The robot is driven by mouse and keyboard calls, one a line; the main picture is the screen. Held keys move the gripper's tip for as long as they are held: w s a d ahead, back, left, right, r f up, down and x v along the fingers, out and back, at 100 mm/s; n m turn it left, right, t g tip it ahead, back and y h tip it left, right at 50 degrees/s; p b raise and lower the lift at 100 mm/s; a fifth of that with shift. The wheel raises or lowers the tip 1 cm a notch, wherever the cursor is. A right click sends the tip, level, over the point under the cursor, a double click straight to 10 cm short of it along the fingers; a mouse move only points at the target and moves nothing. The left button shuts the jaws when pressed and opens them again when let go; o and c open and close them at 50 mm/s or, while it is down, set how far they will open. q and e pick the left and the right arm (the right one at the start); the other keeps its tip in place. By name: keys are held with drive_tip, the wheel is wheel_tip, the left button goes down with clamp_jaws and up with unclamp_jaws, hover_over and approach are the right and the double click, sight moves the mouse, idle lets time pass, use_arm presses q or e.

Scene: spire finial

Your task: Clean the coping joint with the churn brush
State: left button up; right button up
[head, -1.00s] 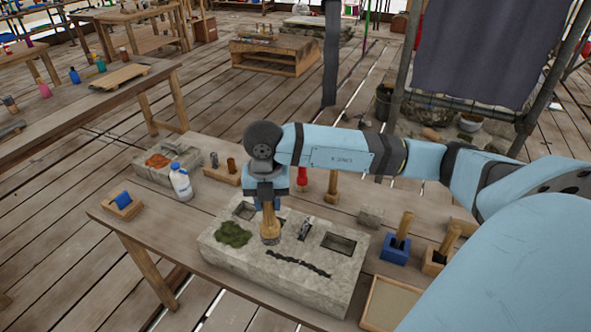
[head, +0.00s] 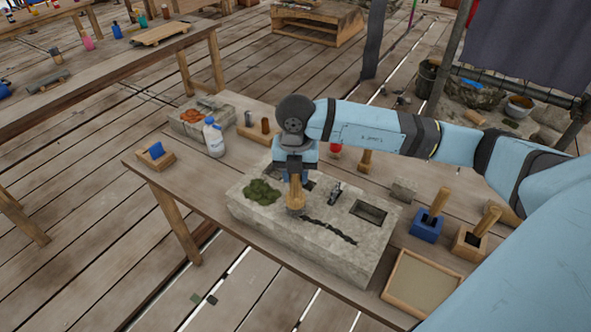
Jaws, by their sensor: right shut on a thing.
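The churn brush (head: 296,200) has a round wooden body and points down, upright. My right gripper (head: 295,178) is shut on its upper part. The brush's lower end is at the top of the pale stone block (head: 352,262), by the left end of the dark, jagged coping joint (head: 330,230). I cannot tell whether the bristles touch the stone. Dark material shows along the joint to the right of the brush. A green moss patch (head: 262,191) lies left of the brush on the same block. My left gripper is out of view.
A rectangular recess (head: 369,211) and a small metal piece (head: 334,190) are on the block. A white bottle (head: 214,138) stands behind it to the left. A blue holder (head: 427,229), a wooden holder (head: 469,242) and a shallow tray (head: 421,284) stand to the right.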

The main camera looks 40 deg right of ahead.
drive_tip(key=shift+f+b, duration=0.55)
drive_tip(key=shift+f, duration=0.2)
idle(0.5)
drive_tip(key=shift+s, duration=0.1)
idle(0.4)
